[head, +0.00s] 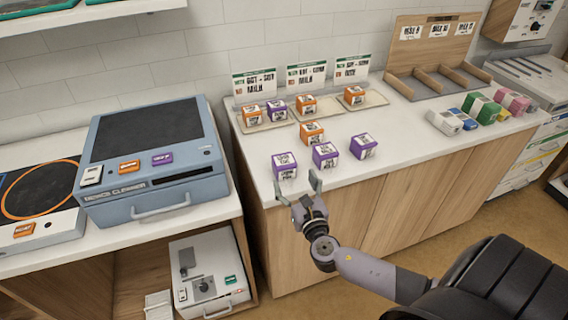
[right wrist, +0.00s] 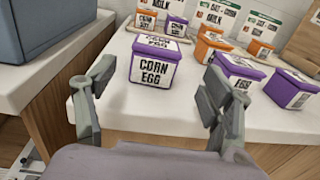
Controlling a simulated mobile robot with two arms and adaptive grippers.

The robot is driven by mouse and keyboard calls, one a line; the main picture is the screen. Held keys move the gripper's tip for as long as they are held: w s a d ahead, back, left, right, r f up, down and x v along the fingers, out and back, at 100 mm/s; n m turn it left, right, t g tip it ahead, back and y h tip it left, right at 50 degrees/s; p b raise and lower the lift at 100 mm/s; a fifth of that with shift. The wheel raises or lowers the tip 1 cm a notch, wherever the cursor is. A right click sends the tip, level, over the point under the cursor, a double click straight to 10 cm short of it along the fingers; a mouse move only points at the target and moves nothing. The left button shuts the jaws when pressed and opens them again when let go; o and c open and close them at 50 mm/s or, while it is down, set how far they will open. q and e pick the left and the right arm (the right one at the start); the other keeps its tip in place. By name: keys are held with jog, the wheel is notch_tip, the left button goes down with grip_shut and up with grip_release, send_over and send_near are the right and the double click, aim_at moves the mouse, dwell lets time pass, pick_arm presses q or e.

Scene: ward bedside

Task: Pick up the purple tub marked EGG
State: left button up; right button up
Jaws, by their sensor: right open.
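A purple-lidded tub (head: 284,166) stands upright near the counter's front left edge. In the right wrist view this tub (right wrist: 154,68) reads "CORN EGG" on its white label. A second purple tub (head: 325,155) stands to its right; its label also shows "EGG" in the right wrist view (right wrist: 238,70). A third purple tub (head: 363,146) stands further right, its text unclear. My right gripper (head: 297,184) is open and empty at the counter's front edge. In the right wrist view its fingers (right wrist: 153,88) are spread, with the CORN EGG tub beyond and between them. My left gripper is not in view.
An orange tub (head: 312,132) stands behind the purple ones. A shallow tray (head: 330,104) with orange and purple tubs and label cards lies at the back. A blue machine (head: 150,190) stands left, across a gap. Coloured boxes (head: 480,106) lie right; the counter between is clear.

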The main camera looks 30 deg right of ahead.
aim_at(287, 169)
jog(key=shift+a+p+x, duration=0.15)
jog(key=shift+p+x, duration=0.2)
jog(key=shift+x, duration=1.35)
jog(key=shift+a+p+x, duration=0.1)
jog(key=shift+p+x, duration=0.2)
jog(key=shift+x, duration=1.35)
jog(key=shift+f, duration=0.2)
jog(key=shift+c, duration=0.2)
jog(key=c, duration=1.2)
jog(key=shift+r, duration=0.1)
jog(key=shift+c, duration=0.5)
jog(key=shift+r, duration=0.1)
